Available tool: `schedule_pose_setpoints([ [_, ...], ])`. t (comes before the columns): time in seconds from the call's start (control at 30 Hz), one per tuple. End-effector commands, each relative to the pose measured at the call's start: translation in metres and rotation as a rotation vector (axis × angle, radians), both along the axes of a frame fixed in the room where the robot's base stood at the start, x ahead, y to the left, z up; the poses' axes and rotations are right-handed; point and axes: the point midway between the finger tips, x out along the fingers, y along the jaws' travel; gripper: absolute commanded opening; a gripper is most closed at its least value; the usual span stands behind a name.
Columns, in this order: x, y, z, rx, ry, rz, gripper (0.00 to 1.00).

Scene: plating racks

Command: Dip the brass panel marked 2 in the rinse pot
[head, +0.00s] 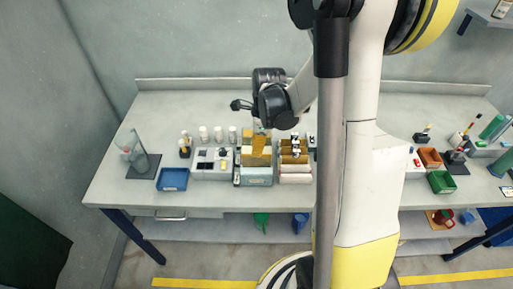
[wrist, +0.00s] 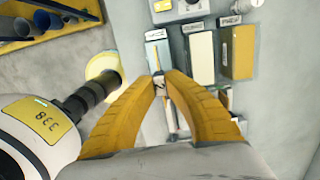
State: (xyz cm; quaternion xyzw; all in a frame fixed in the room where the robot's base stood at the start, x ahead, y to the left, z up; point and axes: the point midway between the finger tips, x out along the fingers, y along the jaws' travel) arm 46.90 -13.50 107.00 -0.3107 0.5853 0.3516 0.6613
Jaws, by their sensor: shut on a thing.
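My gripper (wrist: 160,80) is shut on a small pale grip piece (wrist: 160,87) in the wrist view. A thin yellowish strip beyond the fingertips seems to be the held brass panel seen nearly edge-on; it lies over a pale blue-sided pot (wrist: 157,52). In the head view, a brass panel (head: 261,151) shows below my gripper, above the front blue-grey pot (head: 257,177). I cannot tell whether its lower edge is inside the pot. No number is readable. Other brass pieces (head: 294,152) stand to the right. Pot labels are too small to read, so I cannot tell which is the rinse pot.
A cream pot (wrist: 202,57) and an ochre pot (wrist: 238,52) stand close beside the blue-sided one. A grey unit (head: 212,163), blue tray (head: 172,179) and several white bottles (head: 218,133) are to the left.

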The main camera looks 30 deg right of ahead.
Motion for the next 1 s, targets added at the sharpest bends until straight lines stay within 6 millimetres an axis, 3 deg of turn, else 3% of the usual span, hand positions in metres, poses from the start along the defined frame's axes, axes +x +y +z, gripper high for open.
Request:
schedule_pose_setpoints([
  [1.0, 0.000, 0.000, -0.053, 0.000, 0.000, 0.000, 0.00],
])
